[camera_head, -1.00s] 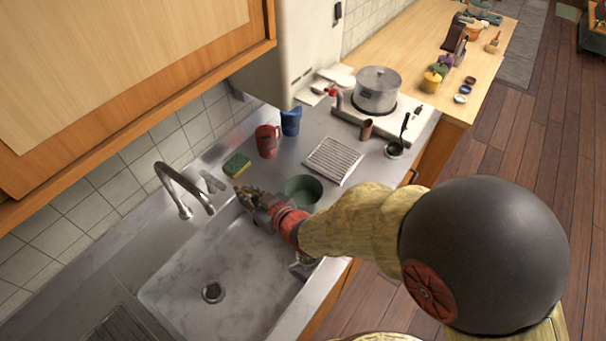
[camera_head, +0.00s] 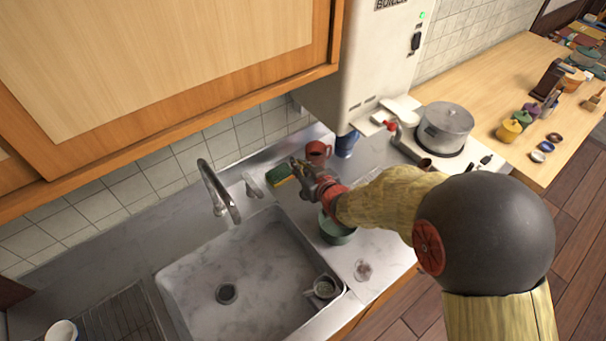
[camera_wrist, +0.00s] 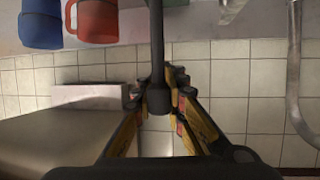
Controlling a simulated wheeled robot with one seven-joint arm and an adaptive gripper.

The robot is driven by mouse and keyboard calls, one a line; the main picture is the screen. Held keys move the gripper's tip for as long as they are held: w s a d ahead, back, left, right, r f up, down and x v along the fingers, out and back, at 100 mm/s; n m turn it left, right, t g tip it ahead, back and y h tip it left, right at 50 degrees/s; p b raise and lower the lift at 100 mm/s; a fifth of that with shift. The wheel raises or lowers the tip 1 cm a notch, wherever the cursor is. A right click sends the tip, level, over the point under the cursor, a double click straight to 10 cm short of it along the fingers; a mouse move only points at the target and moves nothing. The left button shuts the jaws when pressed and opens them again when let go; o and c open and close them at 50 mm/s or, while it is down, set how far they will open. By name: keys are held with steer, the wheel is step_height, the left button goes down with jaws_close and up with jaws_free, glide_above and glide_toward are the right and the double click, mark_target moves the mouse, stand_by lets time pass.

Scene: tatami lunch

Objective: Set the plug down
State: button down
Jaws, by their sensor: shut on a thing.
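My gripper (camera_head: 300,172) is over the back counter, to the right of the tap and close to the green-and-yellow sponge (camera_head: 279,175). In the wrist view its fingers (camera_wrist: 158,104) are closed in around the thick end of a dark rod (camera_wrist: 157,50), which I take to be the plug. The rod runs out of the top of that view, so its far end is hidden. In the head view I cannot make the plug out apart from the gripper. The grey sink (camera_head: 185,282) is at the front left, with its round drain (camera_head: 227,293) uncovered.
A red mug (camera_head: 318,152) and a blue cup (camera_head: 346,144) stand behind the gripper. A green bowl (camera_head: 338,232) is below my arm. The tap (camera_head: 218,190) rises at the left. A pot (camera_head: 445,128) stands at the right. Counter in front of the bowl is mostly clear.

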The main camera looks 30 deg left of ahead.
steer(key=w+a+f+b, duration=0.1)
steer(key=w+f, duration=0.3)
steer(key=f, duration=0.4)
steer(key=shift+w+a+f, duration=0.25)
steer(key=shift+a+f, duration=0.1)
steer(key=shift+f, duration=0.05)
steer(key=shift+b, duration=0.3)
steer(key=shift+f, duration=0.2)
steer(key=c, duration=1.8)
jaws_free()
steer(key=shift+r, duration=0.1)
